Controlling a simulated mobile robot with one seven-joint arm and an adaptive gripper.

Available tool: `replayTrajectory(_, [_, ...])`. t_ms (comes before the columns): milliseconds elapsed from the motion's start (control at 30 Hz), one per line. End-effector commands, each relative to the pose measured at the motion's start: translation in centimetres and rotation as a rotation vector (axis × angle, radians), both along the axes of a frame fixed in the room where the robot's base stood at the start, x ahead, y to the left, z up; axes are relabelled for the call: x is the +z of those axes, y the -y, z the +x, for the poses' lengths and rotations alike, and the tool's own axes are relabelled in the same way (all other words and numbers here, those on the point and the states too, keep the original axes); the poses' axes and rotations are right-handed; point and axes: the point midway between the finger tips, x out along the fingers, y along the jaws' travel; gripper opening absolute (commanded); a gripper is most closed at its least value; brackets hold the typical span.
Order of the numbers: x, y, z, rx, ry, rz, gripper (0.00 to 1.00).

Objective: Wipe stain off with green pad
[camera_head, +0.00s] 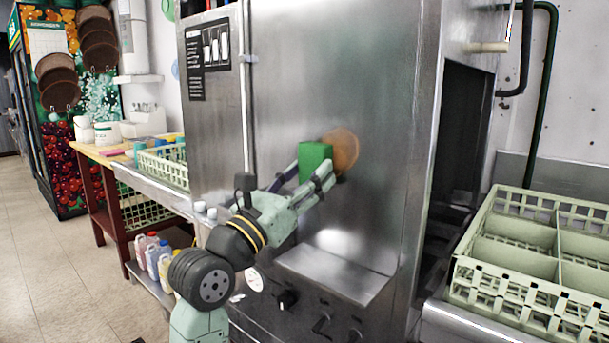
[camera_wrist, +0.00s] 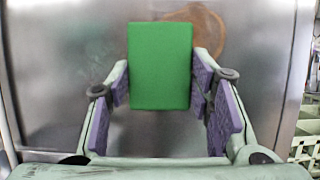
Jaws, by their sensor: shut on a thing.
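The green pad (camera_head: 314,161) is held between the fingers of my gripper (camera_head: 308,176) in front of the steel dishwasher front (camera_head: 290,90). It also shows in the wrist view (camera_wrist: 160,65), upright, with the purple-lined fingers of my gripper (camera_wrist: 160,92) shut on its lower part. A round brown-orange stain (camera_head: 346,150) is on the steel panel, just right of the pad. In the wrist view the stain (camera_wrist: 208,32) lies behind and to the upper right of the pad, which hides part of it. I cannot tell whether the pad touches the panel.
A pale crate (camera_head: 510,270) stands on the counter at right. Another pale rack (camera_head: 165,165) stands on the left counter. Below it are several bottles (camera_head: 152,250). A steel ledge (camera_head: 335,275) juts out below my gripper. The panel around the stain is clear.

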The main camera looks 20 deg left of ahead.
Motion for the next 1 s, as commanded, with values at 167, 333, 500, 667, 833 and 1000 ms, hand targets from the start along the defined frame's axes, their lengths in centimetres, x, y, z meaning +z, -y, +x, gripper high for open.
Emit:
replayTrajectory(167, [0.0,0.2,0.4,-0.001,0.000,-0.001,0.25])
replayTrajectory(333, [0.0,0.3,0.7,-0.001,0.001,-0.001,0.25])
replayTrajectory(500, [0.0,0.4,1.0,0.000,0.001,0.000,0.25])
replayTrajectory(667, [0.1,0.8,0.8,0.000,0.001,0.001,0.25])
replayTrajectory(833, [0.1,2.2,0.2,-0.001,0.001,0.001,0.25])
replayTrajectory(1000, [0.1,3.5,-0.3,-0.001,0.000,0.000,0.25])
